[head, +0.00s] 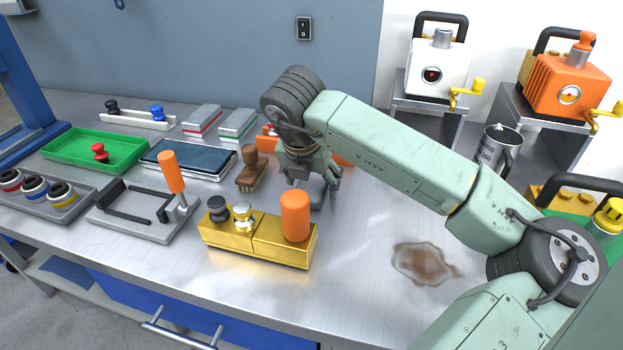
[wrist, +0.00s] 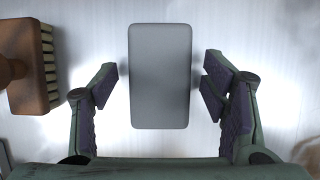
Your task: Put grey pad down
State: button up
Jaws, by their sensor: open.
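The grey pad (wrist: 160,76) is a plain rounded rectangle on the bright metal tabletop in the wrist view. It lies between the two fingers of my gripper (wrist: 160,92), with a visible gap on each side. My gripper is open and does not touch the pad. In the head view my gripper (head: 317,196) is low over the bench, right of the wooden brush.
A wooden brush (head: 252,171) stands close to the left of my gripper. A gold block with an orange knob (head: 295,216) stands in front. A brown stain (head: 423,263) lies to the right.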

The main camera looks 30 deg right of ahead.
jog(key=b+v, duration=0.2)
jog(key=v, duration=1)
